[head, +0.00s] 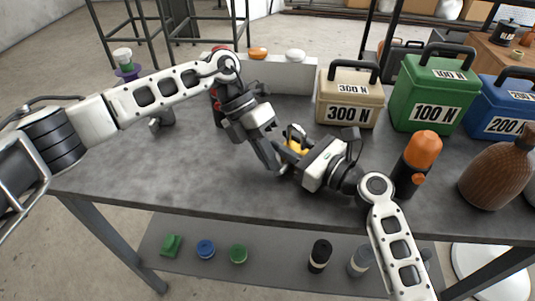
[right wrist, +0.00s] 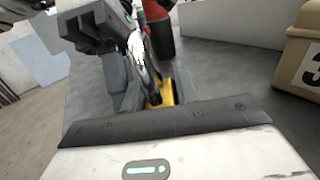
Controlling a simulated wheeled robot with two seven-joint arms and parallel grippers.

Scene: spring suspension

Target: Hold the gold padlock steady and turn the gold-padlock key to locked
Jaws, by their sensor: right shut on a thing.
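The gold padlock (head: 297,145) is in the middle of the table, mostly hidden between my two grippers. In the right wrist view its gold body (right wrist: 166,92) shows just beyond my right gripper. My right gripper (head: 286,163) reaches it from the right and is shut on it. My left gripper (head: 271,160) comes down from the upper left, its fingers close beside the padlock. It also shows in the right wrist view (right wrist: 122,78). Whether its jaws are open or shut is hidden. I cannot make out the key.
The beige 300 N case (head: 347,98), green 100 N case (head: 434,92) and blue 200 N case (head: 503,108) stand behind on the right. An orange-capped bottle (head: 420,153) and a brown jug (head: 497,172) stand at right. The table's front left (head: 150,185) is clear.

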